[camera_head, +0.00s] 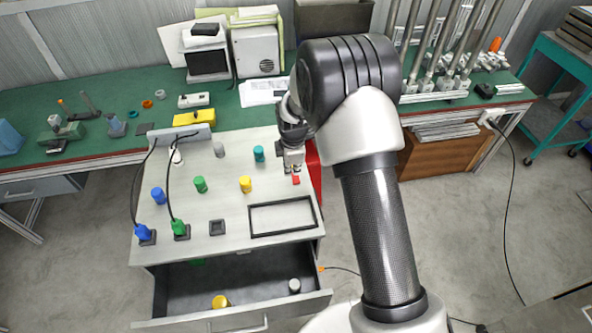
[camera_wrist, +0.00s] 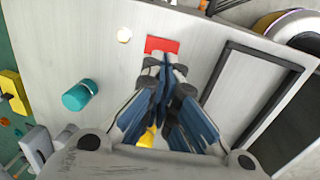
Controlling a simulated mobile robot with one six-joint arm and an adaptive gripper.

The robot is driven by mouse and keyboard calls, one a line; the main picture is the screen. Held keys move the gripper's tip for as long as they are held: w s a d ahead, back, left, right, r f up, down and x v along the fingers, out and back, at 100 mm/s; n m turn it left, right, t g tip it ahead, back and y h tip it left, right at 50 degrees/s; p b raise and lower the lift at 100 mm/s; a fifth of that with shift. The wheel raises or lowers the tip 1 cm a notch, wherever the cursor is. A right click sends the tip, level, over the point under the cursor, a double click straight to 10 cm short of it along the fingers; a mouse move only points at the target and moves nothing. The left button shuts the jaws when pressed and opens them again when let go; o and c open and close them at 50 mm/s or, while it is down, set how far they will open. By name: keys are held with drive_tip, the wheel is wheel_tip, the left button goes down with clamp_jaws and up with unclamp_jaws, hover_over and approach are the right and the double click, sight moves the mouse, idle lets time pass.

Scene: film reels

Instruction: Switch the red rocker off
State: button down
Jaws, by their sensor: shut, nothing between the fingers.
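The red rocker (camera_head: 296,180) is a small red block on the light panel top, near its right edge. In the wrist view the rocker (camera_wrist: 160,44) is a red rectangle just beyond my fingertips. My gripper (camera_head: 293,168) points down over it, shut and empty. In the wrist view the closed fingertips (camera_wrist: 165,62) overlap the rocker's near edge; I cannot tell whether they touch it. A small pale, bright round spot (camera_wrist: 124,35) lies left of the rocker, like a lit lamp. Which way the rocker is tilted cannot be made out.
A teal cylinder (camera_head: 259,153) stands left of my gripper, a yellow one (camera_head: 245,184) nearer the front. A black rectangular frame (camera_head: 283,232) lies in front of the rocker. Green and blue plugs with cables stand at left. An open drawer (camera_head: 240,318) juts out below.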

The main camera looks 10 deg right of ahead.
wheel_tip(320, 180, up, 10)
drive_tip(key=s, duration=0.1)
drive_tip(key=shift+s+p, duration=0.3)
drive_tip(key=shift+p, duration=0.1)
drive_tip(key=shift+d, duration=0.1)
